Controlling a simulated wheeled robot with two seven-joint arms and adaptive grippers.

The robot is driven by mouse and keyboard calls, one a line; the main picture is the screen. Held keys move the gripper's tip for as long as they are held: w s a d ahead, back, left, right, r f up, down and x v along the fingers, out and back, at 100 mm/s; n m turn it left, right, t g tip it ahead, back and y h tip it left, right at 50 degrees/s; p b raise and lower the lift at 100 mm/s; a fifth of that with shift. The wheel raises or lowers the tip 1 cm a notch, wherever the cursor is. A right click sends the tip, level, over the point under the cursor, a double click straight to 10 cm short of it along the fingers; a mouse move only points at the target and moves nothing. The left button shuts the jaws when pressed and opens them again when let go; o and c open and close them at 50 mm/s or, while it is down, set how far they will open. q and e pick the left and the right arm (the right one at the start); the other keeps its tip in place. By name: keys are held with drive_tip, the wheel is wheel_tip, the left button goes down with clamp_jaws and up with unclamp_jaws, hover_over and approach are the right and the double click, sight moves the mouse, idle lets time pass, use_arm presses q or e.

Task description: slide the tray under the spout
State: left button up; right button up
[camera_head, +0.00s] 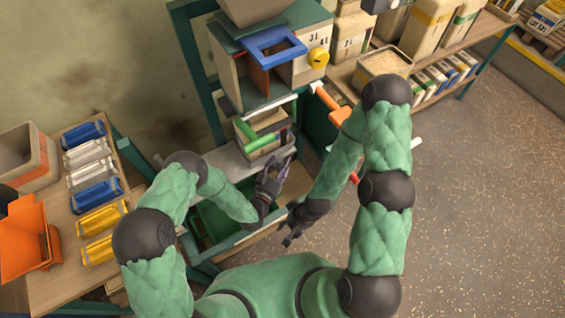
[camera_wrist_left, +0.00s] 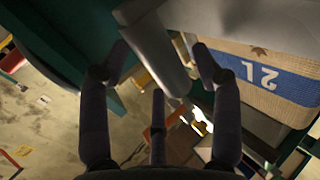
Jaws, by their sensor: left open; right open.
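In the head view, a flat grey tray-like piece (camera_head: 228,160) lies across the green frame of the elevator, below a box with a green handle (camera_head: 262,141). A green bin-like part (camera_head: 212,218) sits lower in the frame; I cannot tell for sure which is the tray. The spout is not clearly made out. My left gripper (camera_head: 284,168) is open beside the right end of the grey piece. In the left wrist view, a grey rounded metal part (camera_wrist_left: 158,45) lies between or just beyond its fingers; contact is unclear. My right gripper (camera_head: 289,238) is open, lower, near the frame's front edge.
A blue-rimmed opening (camera_head: 275,47) and a yellow knob (camera_head: 318,57) are higher on the elevator. A side table at left holds blue, white and yellow packs (camera_head: 98,193) and an orange scoop-like bin (camera_head: 28,238). A grain box (camera_head: 384,62) stands on the right shelf. Floor at right is clear.

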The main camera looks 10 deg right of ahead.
use_arm(q)
drive_tip(key=v, duration=1.1)
drive_tip(key=a+f+n+g+y+p, duration=0.2)
drive_tip(key=a+f+n+g+y, duration=0.3)
drive_tip(key=a, duration=0.3)
drive_tip(key=s+a+r+n+g+y+p, duration=0.2)
drive_tip(key=s+a+n+g, duration=0.3)
drive_tip(key=s, duration=0.8)
drive_tip(key=a+g, duration=0.2)
drive_tip(key=g, duration=0.1)
drive_tip(key=shift+r+g, duration=0.2)
drive_tip(key=shift+g, duration=0.2)
